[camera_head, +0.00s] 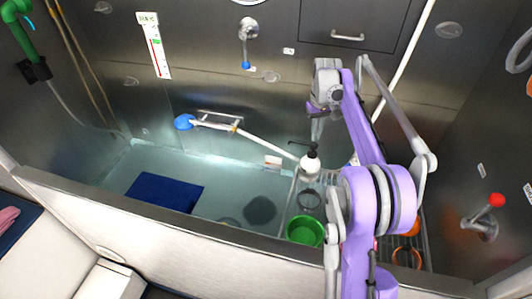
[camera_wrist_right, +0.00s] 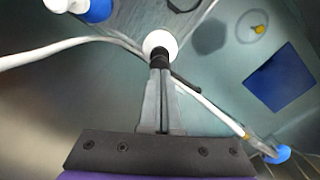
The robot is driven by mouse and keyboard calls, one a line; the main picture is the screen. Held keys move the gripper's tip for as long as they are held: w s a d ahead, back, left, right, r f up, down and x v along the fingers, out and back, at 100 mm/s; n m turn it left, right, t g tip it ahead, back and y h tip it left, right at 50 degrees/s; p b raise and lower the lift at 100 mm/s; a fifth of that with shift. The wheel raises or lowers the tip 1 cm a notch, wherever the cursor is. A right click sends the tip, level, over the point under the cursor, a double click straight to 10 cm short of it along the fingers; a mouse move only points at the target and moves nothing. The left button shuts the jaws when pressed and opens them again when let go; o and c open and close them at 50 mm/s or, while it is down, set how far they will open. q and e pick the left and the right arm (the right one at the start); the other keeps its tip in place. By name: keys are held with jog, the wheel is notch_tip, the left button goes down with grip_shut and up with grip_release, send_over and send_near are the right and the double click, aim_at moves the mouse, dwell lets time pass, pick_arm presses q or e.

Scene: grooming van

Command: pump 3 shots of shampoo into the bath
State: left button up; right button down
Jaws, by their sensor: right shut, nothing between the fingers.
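A white shampoo bottle (camera_head: 309,167) with a black pump top stands at the right part of the bath, by the wire rack; its white body also shows in the wrist view (camera_wrist_right: 160,42). Its thin black spout points left, toward the bath. My right gripper (camera_head: 316,139) is shut and points down at the pump. In the wrist view the shut fingertips (camera_wrist_right: 161,72) are at the black pump head (camera_wrist_right: 160,58), touching or very close. The bath (camera_head: 250,178) holds pale water and a dark blue mat (camera_head: 165,192). My left gripper is not in view.
A white hose with a blue shower head (camera_head: 184,121) runs across a wall rail toward the bottle. A green bowl (camera_head: 305,231) and orange items (camera_head: 407,256) sit at the right. A red-knobbed lever (camera_head: 495,200) juts from the right wall. The bath's left side is open.

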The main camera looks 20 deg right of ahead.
aim_at(314, 144)
jog(key=shift+f, duration=0.2)
dwell(0.5)
jog(key=shift+f+b, duration=0.65)
jog(key=shift+f, duration=0.7)
jog(key=shift+s, duration=0.1)
jog(key=shift+r+p, duration=0.95)
jog(key=shift+r, duration=0.6)
jog(key=shift+f, duration=0.2)
